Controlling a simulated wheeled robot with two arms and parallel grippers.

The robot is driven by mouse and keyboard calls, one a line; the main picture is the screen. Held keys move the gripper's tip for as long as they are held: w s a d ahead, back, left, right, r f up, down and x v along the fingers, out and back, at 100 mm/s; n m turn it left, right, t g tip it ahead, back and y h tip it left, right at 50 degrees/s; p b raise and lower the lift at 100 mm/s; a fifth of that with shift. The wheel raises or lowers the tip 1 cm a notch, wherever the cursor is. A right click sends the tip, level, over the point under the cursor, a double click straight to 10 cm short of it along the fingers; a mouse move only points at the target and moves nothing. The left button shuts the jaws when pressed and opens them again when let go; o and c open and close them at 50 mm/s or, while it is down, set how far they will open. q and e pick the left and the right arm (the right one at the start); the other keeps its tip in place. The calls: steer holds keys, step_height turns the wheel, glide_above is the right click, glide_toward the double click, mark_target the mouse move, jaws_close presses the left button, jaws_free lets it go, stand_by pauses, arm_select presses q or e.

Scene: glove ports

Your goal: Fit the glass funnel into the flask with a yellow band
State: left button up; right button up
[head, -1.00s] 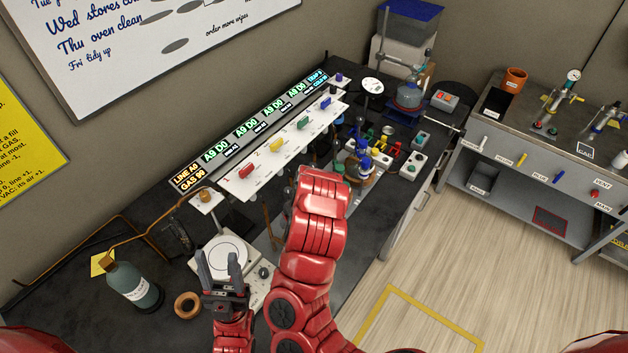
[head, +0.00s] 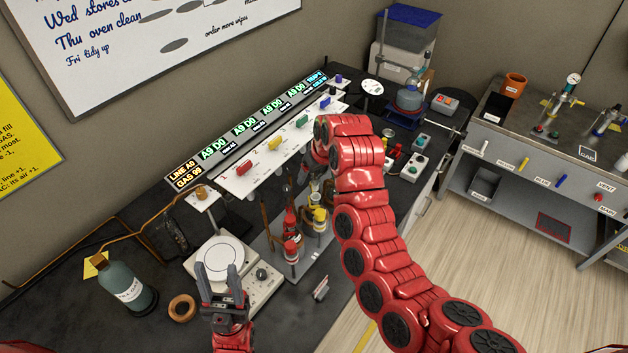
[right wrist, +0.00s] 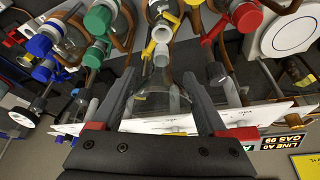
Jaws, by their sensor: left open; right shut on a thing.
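My right gripper (right wrist: 163,95) is shut on the clear glass funnel (right wrist: 158,98) in the right wrist view. Its narrow stem points up the picture, toward the open neck of the flask with a yellow band (right wrist: 164,28). The funnel looks apart from the neck, though the gap is hard to judge. In the head view a yellow-marked flask (head: 319,222) stands in the rack, just below my right gripper (head: 317,172). My right arm partly hides that gripper, and the funnel cannot be made out there. My left gripper (head: 220,276) is open and empty, in front of the balance.
Red-marked glassware (head: 291,240) stands close left of the yellow one; red (right wrist: 245,15), green (right wrist: 98,18) and blue ones crowd the right wrist view. A balance (head: 222,258), dark bottle (head: 128,288) and cork ring (head: 182,307) are at left. The valve panel (head: 275,155) runs behind.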

mark_target(314, 182)
step_height(314, 182, down, 3)
steer(key=shift+r+p, duration=0.15)
steer(key=shift+p, duration=0.2)
steer(key=shift+f, duration=0.35)
steer(key=shift+s, duration=0.1)
steer(key=shift+f, duration=0.1)
steer(key=o, duration=1.2)
steer(key=shift+o, duration=0.2)
